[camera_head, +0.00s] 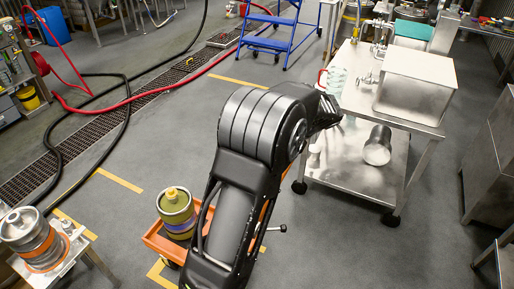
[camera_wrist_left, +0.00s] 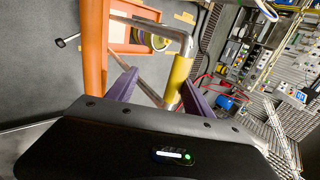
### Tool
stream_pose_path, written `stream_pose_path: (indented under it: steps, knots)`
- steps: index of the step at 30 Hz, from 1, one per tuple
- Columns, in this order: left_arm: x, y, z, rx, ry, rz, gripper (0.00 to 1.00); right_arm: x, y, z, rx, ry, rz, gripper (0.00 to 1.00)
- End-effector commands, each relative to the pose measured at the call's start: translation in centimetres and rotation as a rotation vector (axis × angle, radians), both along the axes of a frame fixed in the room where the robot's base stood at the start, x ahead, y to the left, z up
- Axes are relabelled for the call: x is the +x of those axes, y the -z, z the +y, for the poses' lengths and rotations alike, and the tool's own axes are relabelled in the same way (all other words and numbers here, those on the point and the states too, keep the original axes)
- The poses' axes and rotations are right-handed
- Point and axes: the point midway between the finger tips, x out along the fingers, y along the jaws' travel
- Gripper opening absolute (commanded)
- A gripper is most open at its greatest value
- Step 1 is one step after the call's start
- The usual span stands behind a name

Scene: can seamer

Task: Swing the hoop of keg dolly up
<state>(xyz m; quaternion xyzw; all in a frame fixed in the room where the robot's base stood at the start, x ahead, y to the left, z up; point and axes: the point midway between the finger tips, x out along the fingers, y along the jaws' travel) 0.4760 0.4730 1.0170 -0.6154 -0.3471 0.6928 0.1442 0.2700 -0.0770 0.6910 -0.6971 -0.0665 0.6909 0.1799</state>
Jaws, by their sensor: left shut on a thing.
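The keg dolly (camera_head: 152,238) is an orange low frame on the floor, carrying a green and yellow keg (camera_head: 176,212). My black arm covers its right side in the head view. In the left wrist view, an orange upright (camera_wrist_left: 95,60) stands at left. A grey bent tube with a yellow sleeve (camera_wrist_left: 180,75), seemingly the dolly's hoop, runs down toward my left gripper (camera_wrist_left: 158,95). Its purple fingers stand either side of the sleeve's lower end, shut on it; the contact is partly hidden. My left gripper is hidden in the head view. My right gripper is out of view.
A steel cart (camera_head: 358,172) with a box stands right of my arm. A small stand (camera_head: 66,258) with another keg is at lower left. Hoses (camera_head: 125,100) cross the floor drain. A lever with a black knob (camera_head: 283,228) sticks out beside my arm.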

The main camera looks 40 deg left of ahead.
Motion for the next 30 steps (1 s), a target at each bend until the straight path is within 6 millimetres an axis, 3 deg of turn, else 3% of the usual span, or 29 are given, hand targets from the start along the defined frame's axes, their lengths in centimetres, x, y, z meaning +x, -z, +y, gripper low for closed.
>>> stream_pose_path:
  steps: [1,15,30]
  knots:
    - [0.4,0.2,-0.8,-0.013,0.013,-0.006,0.38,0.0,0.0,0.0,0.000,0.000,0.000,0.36]
    - [0.6,-0.2,-1.1,-0.013,0.012,-0.009,0.38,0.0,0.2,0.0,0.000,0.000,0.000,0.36]
    - [1.6,-5.7,-4.9,-0.004,0.007,-0.006,0.38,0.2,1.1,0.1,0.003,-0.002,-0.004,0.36]
